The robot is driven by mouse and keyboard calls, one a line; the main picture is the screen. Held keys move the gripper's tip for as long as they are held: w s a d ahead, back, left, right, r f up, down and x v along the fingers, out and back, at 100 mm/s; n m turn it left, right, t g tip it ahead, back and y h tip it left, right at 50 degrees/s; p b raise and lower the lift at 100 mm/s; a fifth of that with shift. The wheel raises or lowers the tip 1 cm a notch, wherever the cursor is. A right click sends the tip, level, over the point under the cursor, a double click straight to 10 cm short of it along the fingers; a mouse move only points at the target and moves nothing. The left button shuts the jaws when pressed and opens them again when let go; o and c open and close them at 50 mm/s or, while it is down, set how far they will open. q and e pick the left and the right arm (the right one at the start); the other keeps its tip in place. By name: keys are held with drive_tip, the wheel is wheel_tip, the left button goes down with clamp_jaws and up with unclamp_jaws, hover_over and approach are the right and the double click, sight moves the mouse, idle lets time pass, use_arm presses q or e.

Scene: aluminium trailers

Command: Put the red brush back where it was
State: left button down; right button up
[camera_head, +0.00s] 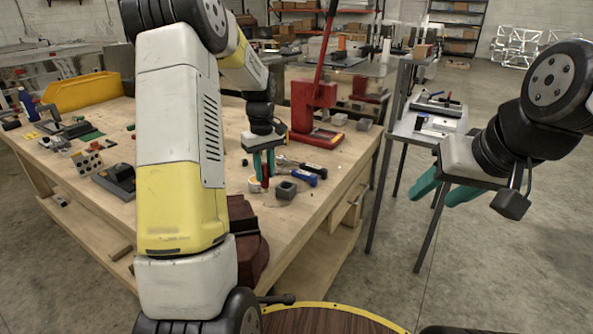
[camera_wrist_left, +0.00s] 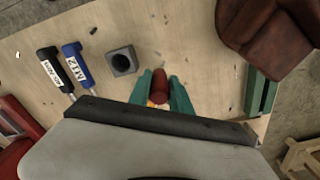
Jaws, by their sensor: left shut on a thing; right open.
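My left gripper (camera_head: 264,165) is over the wooden workbench with its green fingers pointing down. It is shut on the red brush (camera_head: 265,176), a dark red cylinder held upright between the fingers. In the left wrist view, the brush (camera_wrist_left: 159,82) shows end-on between the green fingertips (camera_wrist_left: 161,97); whether its lower end touches the bench cannot be told. My right gripper (camera_head: 445,187) is open and empty, off to the right, in the air in front of the grey side table.
A grey square block (camera_head: 286,190) lies close to the brush on the workbench (camera_head: 310,220). A red arbor press (camera_head: 317,105) and a dark red vise (camera_wrist_left: 268,35) stand nearby. Bare wood surrounds the brush.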

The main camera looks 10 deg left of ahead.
use_arm(q)
drive_tip(key=shift+w+d+f, duration=0.7)
drive_tip(key=shift+w+d, duration=0.15)
drive_tip(key=shift+w, duration=0.15)
drive_tip(key=shift+w+d+f, duration=0.7)
drive_tip(key=shift+w+d, duration=0.15)
drive_tip(key=shift+w, duration=0.15)
drive_tip(key=shift+w+d+f, duration=0.7)
drive_tip(key=shift+w+d, duration=0.15)
drive_tip(key=shift+w, duration=0.15)
drive_tip(key=shift+f, duration=0.15)
drive_tip(key=c, duration=1.2)
unclamp_jaws()
